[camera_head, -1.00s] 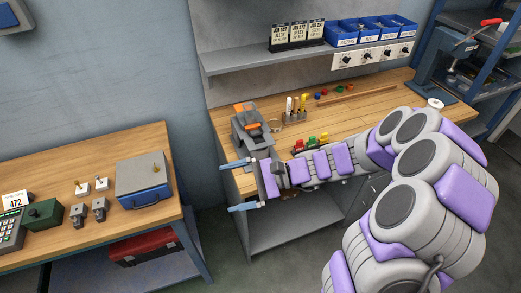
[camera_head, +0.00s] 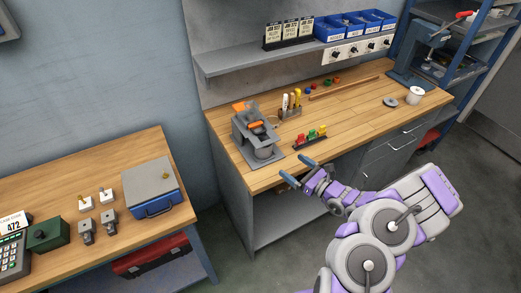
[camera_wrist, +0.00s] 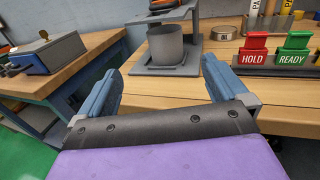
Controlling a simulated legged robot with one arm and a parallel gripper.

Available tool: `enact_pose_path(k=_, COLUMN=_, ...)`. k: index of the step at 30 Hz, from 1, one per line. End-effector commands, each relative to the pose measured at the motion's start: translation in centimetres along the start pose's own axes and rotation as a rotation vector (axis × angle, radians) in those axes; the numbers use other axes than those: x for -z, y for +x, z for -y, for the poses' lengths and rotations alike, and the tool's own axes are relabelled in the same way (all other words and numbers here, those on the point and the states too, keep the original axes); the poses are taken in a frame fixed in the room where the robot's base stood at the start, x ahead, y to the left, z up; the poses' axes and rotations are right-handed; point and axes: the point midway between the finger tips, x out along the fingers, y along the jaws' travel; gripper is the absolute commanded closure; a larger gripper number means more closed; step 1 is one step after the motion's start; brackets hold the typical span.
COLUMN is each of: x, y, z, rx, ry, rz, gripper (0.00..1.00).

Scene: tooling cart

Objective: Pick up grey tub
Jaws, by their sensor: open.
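The grey tub (camera_wrist: 165,45) is a round, open-topped cup standing upright on the flat grey base of a fixture (camera_wrist: 185,70) in the wrist view. In the head view the tub (camera_head: 263,151) sits at the front of that fixture, near the bench's front edge. My gripper (camera_head: 299,170) is open and empty, just off the front edge of the bench, to the right of and nearer than the tub. In the wrist view the blue fingers of my gripper (camera_wrist: 160,70) are spread wide, with the tub beyond and between them. They do not touch it.
The fixture's upper part (camera_head: 244,107), with orange pieces, rises behind the tub. A rack of red, yellow and green tags (camera_head: 310,138) stands close on the right. A marker holder (camera_head: 290,110) is behind. A lower bench (camera_head: 90,180) stands left, across a gap.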

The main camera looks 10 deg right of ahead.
Motion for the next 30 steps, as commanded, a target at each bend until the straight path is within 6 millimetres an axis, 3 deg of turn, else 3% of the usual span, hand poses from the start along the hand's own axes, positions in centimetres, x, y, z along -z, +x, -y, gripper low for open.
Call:
enact_pose_path(k=15, x=0.1, y=9.9, z=-0.6, rx=-0.006, ry=-0.011, rz=-0.003, gripper=0.0)
enact_pose_path(k=23, x=0.1, y=11.3, z=-0.2, rx=-0.004, ry=-0.005, rz=-0.001, gripper=0.0)
enact_pose_path(k=30, x=0.6, y=14.5, z=-0.1, rx=-0.006, ry=-0.008, rz=-0.002, gripper=0.0)
